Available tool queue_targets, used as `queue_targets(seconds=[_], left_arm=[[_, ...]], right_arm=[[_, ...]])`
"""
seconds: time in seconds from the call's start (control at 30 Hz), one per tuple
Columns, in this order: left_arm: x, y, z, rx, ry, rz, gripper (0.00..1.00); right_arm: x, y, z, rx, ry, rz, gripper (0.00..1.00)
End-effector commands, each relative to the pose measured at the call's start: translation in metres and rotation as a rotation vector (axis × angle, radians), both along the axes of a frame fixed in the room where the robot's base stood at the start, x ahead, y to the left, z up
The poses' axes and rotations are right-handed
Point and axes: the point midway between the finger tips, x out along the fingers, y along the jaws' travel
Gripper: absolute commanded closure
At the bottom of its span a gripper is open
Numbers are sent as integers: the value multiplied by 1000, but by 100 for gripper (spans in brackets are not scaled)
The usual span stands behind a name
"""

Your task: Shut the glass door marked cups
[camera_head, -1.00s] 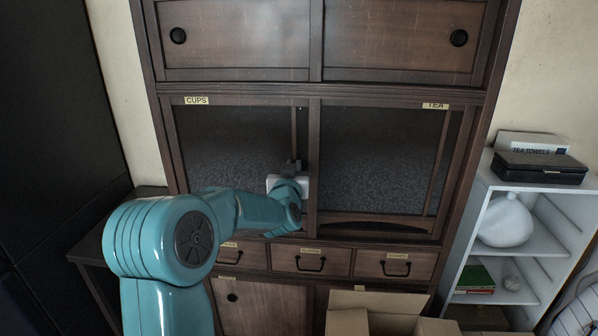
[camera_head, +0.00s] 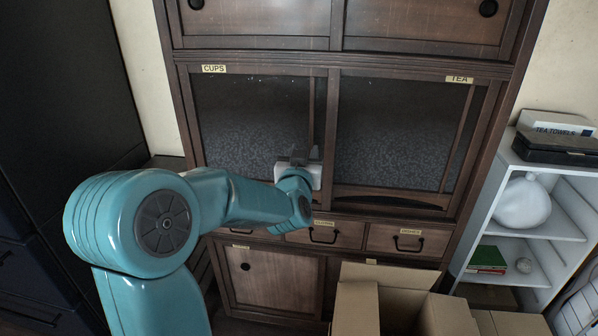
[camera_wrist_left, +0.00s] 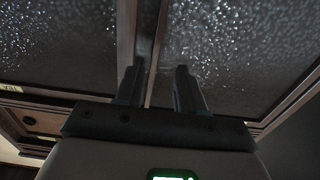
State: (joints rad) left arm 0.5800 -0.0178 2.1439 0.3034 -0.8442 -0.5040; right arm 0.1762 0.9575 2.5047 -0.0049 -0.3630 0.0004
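The glass door marked cups (camera_head: 250,120) is the left of two dark-framed patterned glass panels in the wooden cabinet. Its "CUPS" label (camera_head: 213,68) is at the upper left. A thin upright (camera_head: 311,105) shows near its right side, close to the cabinet's middle upright. My left gripper (camera_head: 300,152) is in front of the panel's lower right. The wrist view shows its two fingers (camera_wrist_left: 158,88) apart, with empty space between them and upright wooden strips beyond. I cannot tell whether a finger touches the frame. My right gripper is out of view.
The glass panel marked tea (camera_head: 395,130) is at the right. Small drawers (camera_head: 325,234) run below. An open cardboard box (camera_head: 400,305) stands in front at the lower right. A white shelf (camera_head: 540,225) is at the far right.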

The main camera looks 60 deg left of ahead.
Motion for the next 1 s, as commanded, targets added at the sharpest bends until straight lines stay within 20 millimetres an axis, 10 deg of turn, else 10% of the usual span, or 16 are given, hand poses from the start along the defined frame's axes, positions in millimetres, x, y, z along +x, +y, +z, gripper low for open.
queue_targets(seconds=[0.4, 1.0], left_arm=[[-55, -62, 1, 1, -1, 0, 62], [-59, -66, 0, 0, 0, 2, 62]], right_arm=[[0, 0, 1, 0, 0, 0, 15], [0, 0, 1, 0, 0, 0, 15]])
